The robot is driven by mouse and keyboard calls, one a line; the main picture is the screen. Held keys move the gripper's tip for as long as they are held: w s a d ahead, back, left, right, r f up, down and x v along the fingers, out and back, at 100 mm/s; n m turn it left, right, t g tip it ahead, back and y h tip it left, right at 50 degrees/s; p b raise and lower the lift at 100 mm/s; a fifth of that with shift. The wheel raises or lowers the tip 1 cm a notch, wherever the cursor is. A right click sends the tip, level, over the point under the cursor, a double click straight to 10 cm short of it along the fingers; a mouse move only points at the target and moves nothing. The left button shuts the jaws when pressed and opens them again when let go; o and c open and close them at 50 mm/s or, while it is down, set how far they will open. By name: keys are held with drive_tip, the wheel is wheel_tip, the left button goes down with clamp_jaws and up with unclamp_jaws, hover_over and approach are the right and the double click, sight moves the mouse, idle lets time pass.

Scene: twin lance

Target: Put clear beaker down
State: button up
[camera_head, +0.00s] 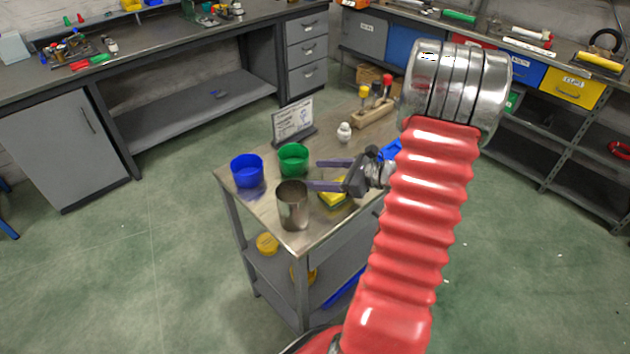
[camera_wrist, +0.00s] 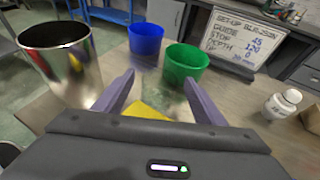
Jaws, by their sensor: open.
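A shiny, silvery-looking beaker (camera_head: 293,207) stands upright near the front corner of the small bench; it is at the left of the wrist view (camera_wrist: 62,70). I see no other beaker that looks clear. My gripper (camera_head: 313,174) is open above the bench, with its purple fingers apart and nothing visible between them. In the head view, the near finger's tip is close to the beaker's rim; in the wrist view, the beaker is outside the left finger (camera_wrist: 115,92). I cannot tell whether they touch.
A blue cup (camera_head: 247,172) and a green cup (camera_head: 293,159) stand beyond the fingers. A yellow object (camera_head: 333,197) lies under my gripper. A sign (camera_head: 293,122), a white bottle (camera_head: 344,132) and a wooden tool block (camera_head: 374,113) stand farther back. The bench's front edge is close to the beaker.

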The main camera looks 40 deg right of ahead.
drive_tip(key=shift+x, duration=1.15)
drive_tip(key=shift+c, duration=0.6)
drive_tip(key=c, duration=1.1)
drive_tip(key=shift+r, duration=0.1)
wheel_tip(320, 180, up, 10)
drive_tip(key=shift+f, duration=0.1)
